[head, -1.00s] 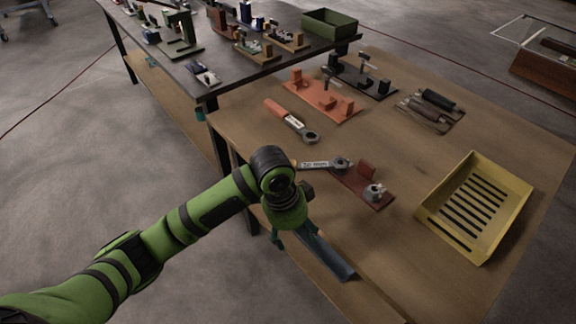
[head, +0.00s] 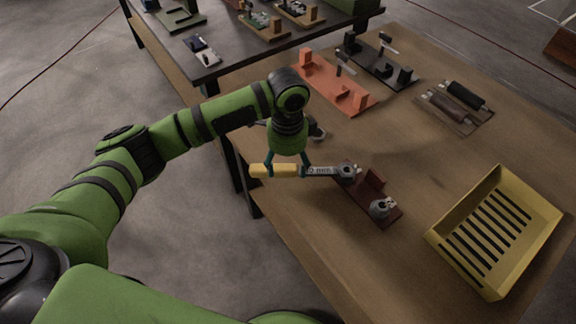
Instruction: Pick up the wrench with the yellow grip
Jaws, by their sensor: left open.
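The wrench with the yellow grip (head: 260,171) lies at the near left edge of the wooden table. Its grip sticks out toward the left edge, and its labelled shaft and ring head (head: 347,171) point right, by a dark red stand (head: 373,180). My left gripper (head: 288,170) is open and points down at the wrench, its two fingers showing at the grip and near where the shaft starts. I cannot tell whether the fingers reach around it or stay above it. My right gripper is not in view.
Another wrench's head (head: 317,131) shows behind my left gripper; the rest is hidden. An orange stand (head: 335,85), a black stand (head: 378,70) and dark-handled tools (head: 460,95) lie farther back. A yellow slotted tray (head: 440,255) stands at right. The table's near middle is clear.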

